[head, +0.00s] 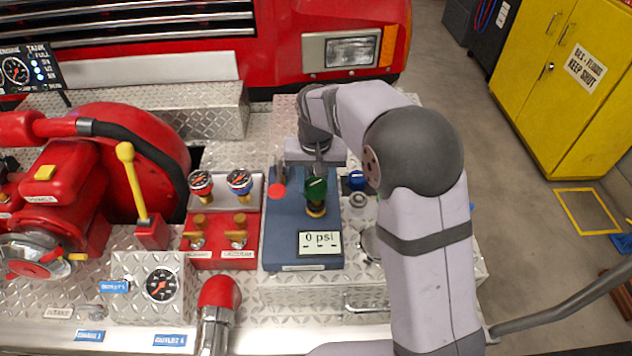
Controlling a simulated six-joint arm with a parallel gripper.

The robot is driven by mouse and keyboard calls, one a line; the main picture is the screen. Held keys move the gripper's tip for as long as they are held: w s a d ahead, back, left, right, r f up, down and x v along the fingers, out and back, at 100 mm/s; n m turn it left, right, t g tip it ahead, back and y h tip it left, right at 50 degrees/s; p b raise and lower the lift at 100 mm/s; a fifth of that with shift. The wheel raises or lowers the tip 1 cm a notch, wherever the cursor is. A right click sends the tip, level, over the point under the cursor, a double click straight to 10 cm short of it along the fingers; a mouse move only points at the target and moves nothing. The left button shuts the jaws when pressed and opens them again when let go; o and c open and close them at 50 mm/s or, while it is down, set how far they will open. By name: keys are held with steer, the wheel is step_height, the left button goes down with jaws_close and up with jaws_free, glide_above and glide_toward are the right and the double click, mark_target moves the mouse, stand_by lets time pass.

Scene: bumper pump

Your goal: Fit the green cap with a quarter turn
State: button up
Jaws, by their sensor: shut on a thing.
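The green cap (316,187) is upright at the brass fitting (316,210) on the blue test box (285,235). The cap appears right on top of the fitting; whether it is fully seated I cannot tell. A small pale mark shows on the cap's top. My gripper (318,170) reaches in from behind the box and is shut on the cap. My fingertips are small and partly hidden at this angle. The box's display (320,242) reads 0 psi.
A red knob (277,191) stands left of the cap on the box. A blue cap (356,180) and a metal fitting (358,201) are close on the right. A red panel with gauges (222,215) adjoins the box's left side. My arm covers the right.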

steer(key=shift+f+b, duration=0.6)
steer(key=shift+f, duration=1)
stand_by(2.1)
steer(key=m, duration=0.3)
steer(key=shift+m+h+p, duration=0.3)
steer(key=shift+p, duration=0.05)
steer(key=shift+m, duration=0.8)
steer(key=m, duration=0.3)
steer(key=shift+r+p, duration=0.1)
steer(key=shift+p, duration=0.2)
steer(key=shift+w+m+g+h, duration=0.1)
steer(key=shift+m+g+h, duration=0.2)
steer(key=shift+m, duration=0.8)
